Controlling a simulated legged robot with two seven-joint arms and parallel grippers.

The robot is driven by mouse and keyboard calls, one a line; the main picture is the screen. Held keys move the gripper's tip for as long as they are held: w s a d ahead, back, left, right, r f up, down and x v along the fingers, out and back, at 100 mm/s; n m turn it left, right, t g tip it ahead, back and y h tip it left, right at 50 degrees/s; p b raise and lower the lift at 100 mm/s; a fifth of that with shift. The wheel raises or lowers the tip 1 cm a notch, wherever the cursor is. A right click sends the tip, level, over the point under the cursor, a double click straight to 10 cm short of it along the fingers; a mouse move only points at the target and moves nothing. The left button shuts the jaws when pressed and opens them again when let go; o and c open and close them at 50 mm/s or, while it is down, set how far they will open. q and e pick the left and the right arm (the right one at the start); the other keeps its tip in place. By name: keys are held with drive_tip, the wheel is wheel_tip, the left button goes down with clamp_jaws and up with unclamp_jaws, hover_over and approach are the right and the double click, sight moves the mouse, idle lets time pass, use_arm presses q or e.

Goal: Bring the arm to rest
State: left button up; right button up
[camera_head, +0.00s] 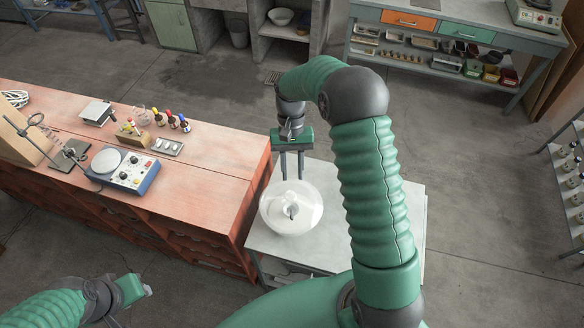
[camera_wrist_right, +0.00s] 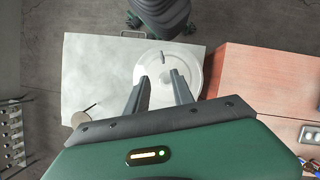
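My right gripper (camera_head: 292,178) points down over the near end of the grey table, just above a round clear glass vessel (camera_head: 270,216). Its two fingers are apart with nothing between them; the gap also shows in the right wrist view (camera_wrist_right: 160,88). The vessel (camera_wrist_right: 195,60) has a small grey thing (camera_head: 291,210) at its middle. Whether the fingertips touch the glass I cannot tell. My right arm arches across the middle of the head view. My left gripper (camera_head: 147,290) is at the lower left, mostly hidden by its own wrist, so its fingers cannot be made out.
The grey table (camera_head: 262,238) holds the vessel and a small round tan item (camera_wrist_right: 84,117). A red bench (camera_head: 215,175) at left carries a hotplate (camera_head: 124,170), small bottles (camera_head: 178,123) and a stand. A shelf (camera_head: 575,190) stands at right. The floor between is clear.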

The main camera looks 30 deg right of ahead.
use_arm(q)
drive_tip(key=shift+w+d+f, duration=0.1)
drive_tip(key=shift+d+f, duration=0.15)
drive_tip(key=shift+d, duration=0.15)
use_arm(e)
drive_tip(key=shift+w+d+r, duration=0.25)
drive_tip(key=shift+d+r, duration=0.1)
drive_tip(key=shift+r, duration=0.2)
drive_tip(key=shift+w+d+r, duration=0.25)
drive_tip(key=shift+d+r, duration=0.05)
drive_tip(key=shift+r, duration=0.2)
use_arm(q)
drive_tip(key=shift+a, duration=0.1)
use_arm(e)
drive_tip(key=shift+a, duration=0.1)
